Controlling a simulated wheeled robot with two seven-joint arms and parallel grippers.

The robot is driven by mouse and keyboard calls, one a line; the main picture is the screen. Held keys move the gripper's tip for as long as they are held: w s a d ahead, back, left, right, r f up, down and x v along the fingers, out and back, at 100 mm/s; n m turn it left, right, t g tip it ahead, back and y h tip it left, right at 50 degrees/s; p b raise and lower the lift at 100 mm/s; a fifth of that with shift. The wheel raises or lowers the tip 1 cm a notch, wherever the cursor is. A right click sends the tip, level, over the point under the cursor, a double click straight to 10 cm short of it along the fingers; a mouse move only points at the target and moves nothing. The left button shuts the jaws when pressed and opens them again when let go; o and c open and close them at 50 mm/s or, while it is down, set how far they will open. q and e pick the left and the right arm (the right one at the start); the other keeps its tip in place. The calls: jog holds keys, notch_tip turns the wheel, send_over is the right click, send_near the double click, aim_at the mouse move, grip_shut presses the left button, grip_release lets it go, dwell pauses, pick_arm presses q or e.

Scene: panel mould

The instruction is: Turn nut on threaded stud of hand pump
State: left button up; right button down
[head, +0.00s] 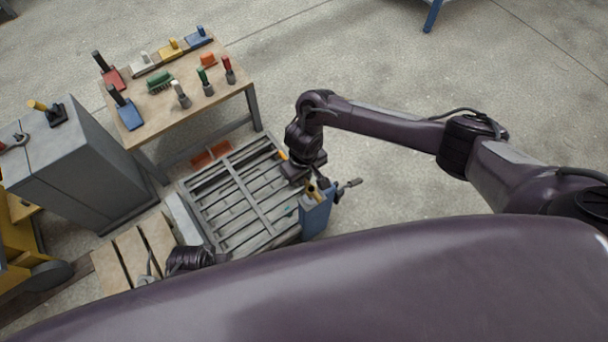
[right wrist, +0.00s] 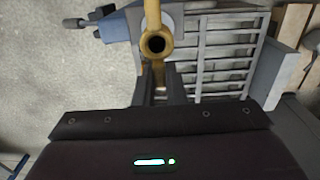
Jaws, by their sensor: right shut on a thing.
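The hand pump seems to be the blue box-shaped unit (head: 316,217) at the right edge of the slatted grey panel, with a grey handle (head: 350,184) sticking out to the right. A yellow brass-like part (head: 313,192) stands at its top. In the right wrist view a yellow tube with a round dark-holed end (right wrist: 156,43) lies just beyond my fingertips. My right gripper (head: 304,178) is over the pump, its fingers (right wrist: 161,88) shut on a yellow part between them. The nut and threaded stud cannot be made out. A dark link of mine shows at lower left; my left gripper's jaws are unclear.
A wooden-topped table (head: 222,75) with several coloured tools stands at the back left. A grey cabinet (head: 80,165) stands left of the slatted panel (head: 235,195). Wooden planks (head: 130,247) lie at lower left. The floor right of the pump is clear.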

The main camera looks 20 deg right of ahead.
pick_arm(q)
jog(key=shift+r, duration=0.15)
jog(key=shift+r+p, duration=0.35)
jog(key=shift+p, duration=0.15)
jog(key=shift+f+b, duration=0.9)
pick_arm(e)
jog(key=shift+f, duration=1.9)
jog(key=c, duration=1.4)
grip_release()
notch_tip(320, 180, up, 7)
jog(key=p, duration=0.3)
jog(key=shift+f, duration=0.15)
pick_arm(q)
jog(key=s+a+f, duration=0.3)
jog(key=s+f, duration=0.2)
jog(key=f, duration=0.6)
jog(key=shift+s+n, duration=0.15)
jog(key=shift+n, duration=0.15)
pick_arm(e)
jog(key=shift+r, duration=0.65)
